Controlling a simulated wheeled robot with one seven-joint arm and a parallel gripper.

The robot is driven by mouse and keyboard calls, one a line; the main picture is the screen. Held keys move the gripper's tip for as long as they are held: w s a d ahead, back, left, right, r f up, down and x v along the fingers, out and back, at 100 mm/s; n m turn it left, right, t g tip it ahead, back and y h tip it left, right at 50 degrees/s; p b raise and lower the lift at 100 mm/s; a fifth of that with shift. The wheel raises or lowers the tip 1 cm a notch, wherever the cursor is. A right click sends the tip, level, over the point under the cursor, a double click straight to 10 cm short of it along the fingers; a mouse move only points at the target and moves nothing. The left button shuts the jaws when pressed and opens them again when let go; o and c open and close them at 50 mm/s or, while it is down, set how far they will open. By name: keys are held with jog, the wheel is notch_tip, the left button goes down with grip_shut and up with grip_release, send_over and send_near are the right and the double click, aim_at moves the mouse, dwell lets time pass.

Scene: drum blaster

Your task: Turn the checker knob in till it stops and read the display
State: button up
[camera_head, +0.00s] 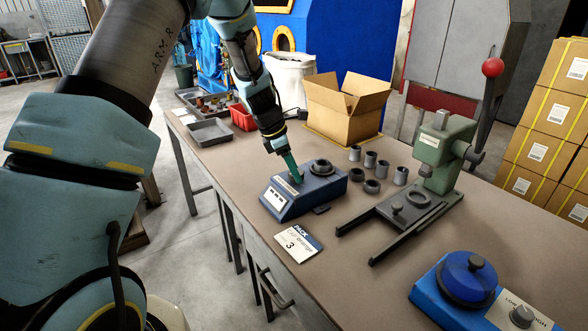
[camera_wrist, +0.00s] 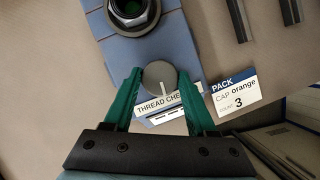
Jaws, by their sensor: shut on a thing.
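The blue thread checker (camera_head: 308,194) stands on the bench, with a dark threaded ring (camera_head: 321,167) on top. In the wrist view, its round grey checker knob (camera_wrist: 159,76) with a pale pointer line sits between the green fingers of my gripper (camera_wrist: 160,72), which is shut on it. The head view shows my gripper (camera_head: 294,175) from the side, over the left part of the checker; the knob is hidden there. A white panel with dark windows (camera_head: 276,197) on the checker's front appears to be the display. Its reading is too small to make out.
A card (camera_head: 298,242) reading "PACK CAP orange 3" lies before the checker. Several grey collars (camera_head: 370,160), a green lever press (camera_head: 443,150) and a blue device (camera_head: 468,285) stand to the right. A cardboard box (camera_head: 343,110) and grey tray (camera_head: 210,133) are behind.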

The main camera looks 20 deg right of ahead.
jog(key=shift+m, duration=0.3)
jog(key=shift+w+m+g+p, duration=0.1)
jog(key=shift+m+g+p, duration=0.4)
jog(key=shift+m, duration=0.4)
jog(key=m+g+y+p, duration=0.1)
jog(key=m, duration=0.2)
jog(key=shift+m, duration=0.3)
jog(key=m, duration=0.2)
jog(key=m+y, duration=0.1)
jog(key=m, duration=0.1)
jog(key=m+g+y, duration=0.1)
jog(key=m, duration=0.1)
jog(key=shift+w+d, duration=0.15)
jog(key=shift+d, duration=0.1)
jog(key=m+y, duration=0.1)
jog(key=m, duration=0.3)
jog(key=shift+y, duration=0.4)
jog(key=m, duration=0.1)
jog(key=m+y, duration=0.1)
jog(key=m, duration=0.1)
jog(key=shift+d+m, duration=0.2)
jog(key=shift+m, duration=0.1)
jog(key=m+y, duration=0.1)
jog(key=m, duration=0.2)
jog(key=m+t+y, duration=0.1)
jog(key=m, duration=0.1)
jog(key=shift+m, duration=0.4)
jog(key=shift+t, duration=0.3)
